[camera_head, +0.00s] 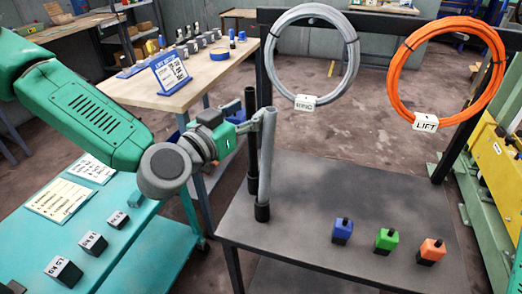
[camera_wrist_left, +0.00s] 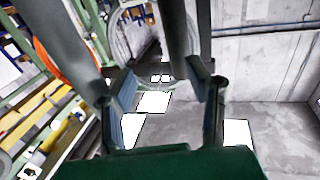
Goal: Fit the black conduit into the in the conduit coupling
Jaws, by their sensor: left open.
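The black conduit (camera_head: 251,104) stands upright near the left edge of the dark table. A grey conduit (camera_head: 267,160) stands upright just in front of it, its foot in a short black coupling (camera_head: 262,212). My left gripper (camera_head: 258,121) is open at the upper part of the two conduits. In the left wrist view its fingers (camera_wrist_left: 168,98) are spread apart, with a dark upright tube (camera_wrist_left: 178,28) showing beyond them. I cannot tell which conduit that is. My right gripper is not in view.
The dark table (camera_head: 310,190) carries blue (camera_head: 342,231), green (camera_head: 386,240) and orange (camera_head: 431,251) blocks at its front right. A grey cable coil (camera_head: 352,60) and an orange coil (camera_head: 398,75) hang behind. A teal bench (camera_head: 140,250) is at the left.

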